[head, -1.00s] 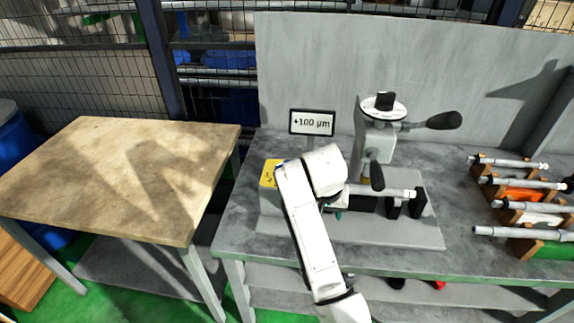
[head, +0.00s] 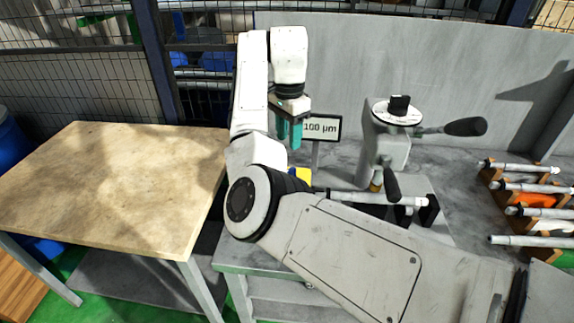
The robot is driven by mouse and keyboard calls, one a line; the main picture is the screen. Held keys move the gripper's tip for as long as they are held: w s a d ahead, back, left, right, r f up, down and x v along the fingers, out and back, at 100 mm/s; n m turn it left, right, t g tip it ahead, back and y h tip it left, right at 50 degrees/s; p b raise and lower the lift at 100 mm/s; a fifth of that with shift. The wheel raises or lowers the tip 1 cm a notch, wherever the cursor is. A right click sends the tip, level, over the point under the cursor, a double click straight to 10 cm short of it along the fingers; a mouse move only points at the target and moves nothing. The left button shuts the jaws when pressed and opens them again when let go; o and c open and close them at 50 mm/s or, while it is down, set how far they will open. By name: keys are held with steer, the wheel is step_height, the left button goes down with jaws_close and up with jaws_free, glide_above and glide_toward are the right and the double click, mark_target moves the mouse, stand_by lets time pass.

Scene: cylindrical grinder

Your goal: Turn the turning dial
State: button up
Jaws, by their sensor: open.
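The turning dial is a black knob (head: 399,104) on a white round scale disc (head: 397,113), on top of the grey grinder head (head: 388,143). My gripper (head: 290,133) has teal fingers that point down. It is open and empty, left of the dial and apart from it, in front of the display sign (head: 325,127). The sign's visible part reads "100 µm"; my gripper covers its left part. My arm hides the lower front of the grinder.
A black-handled lever (head: 465,127) sticks out right of the dial, and another black handle (head: 391,186) hangs below. Several metal shafts (head: 525,187) lie on racks at right. A wooden-topped table (head: 110,185) stands left. A grey panel (head: 440,60) rises behind the grinder.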

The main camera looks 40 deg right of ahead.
step_height(320, 180, down, 10)
steer(key=shift+f+p, duration=0.25)
steer(key=shift+p, duration=0.3)
steer(key=shift+c, duration=0.2)
jaws_close()
